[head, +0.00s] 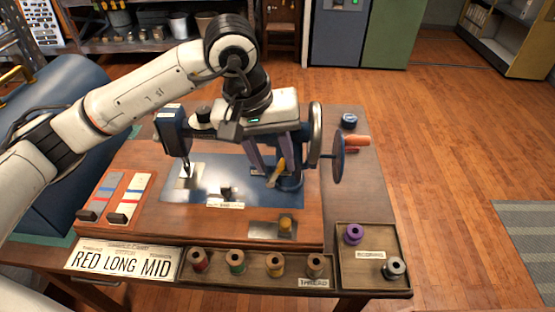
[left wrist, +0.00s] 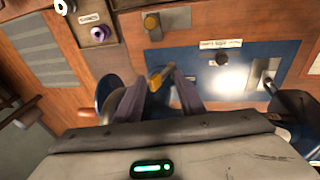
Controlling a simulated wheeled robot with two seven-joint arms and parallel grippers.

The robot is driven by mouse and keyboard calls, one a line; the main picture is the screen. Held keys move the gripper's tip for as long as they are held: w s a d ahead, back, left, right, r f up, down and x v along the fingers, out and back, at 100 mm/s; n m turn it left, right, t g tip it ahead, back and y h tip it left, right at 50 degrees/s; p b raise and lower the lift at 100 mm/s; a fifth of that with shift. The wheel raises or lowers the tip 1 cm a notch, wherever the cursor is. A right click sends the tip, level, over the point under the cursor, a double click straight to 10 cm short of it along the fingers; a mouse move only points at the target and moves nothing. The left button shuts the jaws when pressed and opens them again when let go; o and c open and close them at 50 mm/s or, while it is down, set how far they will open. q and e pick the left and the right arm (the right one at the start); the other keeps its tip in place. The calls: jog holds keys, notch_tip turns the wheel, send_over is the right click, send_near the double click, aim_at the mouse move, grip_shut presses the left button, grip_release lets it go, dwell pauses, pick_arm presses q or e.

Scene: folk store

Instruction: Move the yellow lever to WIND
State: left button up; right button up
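The yellow lever (head: 277,173) sits low at the right end of the blue sewing machine and leans to one side. It also shows in the left wrist view (left wrist: 160,78). My left gripper (head: 272,170) reaches down over the machine from above, with its two dark fingers apart. In the left wrist view the lever's tip lies between the fingertips of my left gripper (left wrist: 160,82), with gaps visible beside it. I cannot tell whether either finger touches it. No WIND marking is readable. My right gripper is not in view.
A handwheel (head: 339,153) with an orange handle stands right of the lever. A brass knob (head: 286,224) is in front. A thread tray (head: 212,277) holds several spools, and a bobbin tray (head: 374,284) is at right. A card (head: 122,260) reads RED LONG MID. Two sliders are at left.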

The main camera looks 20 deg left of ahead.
pick_arm(q)
jog(key=a+b, duration=0.2)
jog(key=s+a+b, duration=0.1)
jog(key=a, duration=0.1)
jog(key=shift+s+a+f, duration=0.1)
jog(key=shift+f, duration=0.25)
dwell(0.8)
jog(key=shift+d+r, duration=0.2)
jog(key=shift+d, duration=0.25)
dwell(0.3)
jog(key=p+v, duration=0.4)
jog(key=v, duration=0.4)
dwell(0.5)
